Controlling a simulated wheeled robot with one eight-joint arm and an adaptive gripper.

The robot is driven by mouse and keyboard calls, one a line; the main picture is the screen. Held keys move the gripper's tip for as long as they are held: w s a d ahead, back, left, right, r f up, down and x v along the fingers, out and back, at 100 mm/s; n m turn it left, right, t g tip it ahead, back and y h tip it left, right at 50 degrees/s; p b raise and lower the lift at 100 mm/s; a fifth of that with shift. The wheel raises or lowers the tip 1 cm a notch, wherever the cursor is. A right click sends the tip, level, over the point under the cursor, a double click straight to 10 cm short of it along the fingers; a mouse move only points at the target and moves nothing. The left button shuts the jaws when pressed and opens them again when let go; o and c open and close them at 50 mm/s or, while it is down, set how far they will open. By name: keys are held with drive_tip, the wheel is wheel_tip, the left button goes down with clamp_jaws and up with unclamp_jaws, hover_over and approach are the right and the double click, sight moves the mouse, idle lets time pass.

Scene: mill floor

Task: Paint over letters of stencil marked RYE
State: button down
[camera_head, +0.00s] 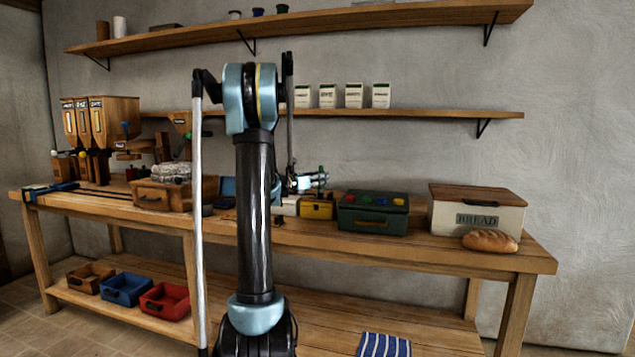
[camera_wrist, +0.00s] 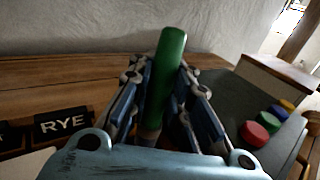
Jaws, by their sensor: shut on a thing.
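The black stencil plate marked RYE (camera_wrist: 62,124) lies at the left in the wrist view, its white letters readable. Part of another dark plate shows at the left edge beside it. My gripper (camera_wrist: 163,100) is shut on a green-handled tool (camera_wrist: 168,75), which stands nearly upright between the blue fingers. The tool's lower end is hidden behind my wrist, so I cannot tell whether it touches anything. In the head view my gripper (camera_head: 312,181) is above the bench, behind my arm, beside a yellow box (camera_head: 317,210). The RYE plate cannot be made out there.
A dark green box (camera_head: 372,222) with coloured caps stands right of my gripper. Beyond it are the bread box (camera_head: 477,222) and a loaf (camera_head: 490,241). A wooden crate (camera_head: 163,198) stands at the left on the bench (camera_head: 480,260). A shelf (camera_head: 420,114) runs above.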

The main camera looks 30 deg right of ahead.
drive_tip(key=shift+s+d, duration=0.35)
drive_tip(key=shift+d, duration=0.05)
drive_tip(key=shift+s+r, duration=0.1)
drive_tip(key=shift+r, duration=0.15)
wheel_tip(320, 180, up, 7)
drive_tip(key=shift+r, duration=0.2)
idle(0.6)
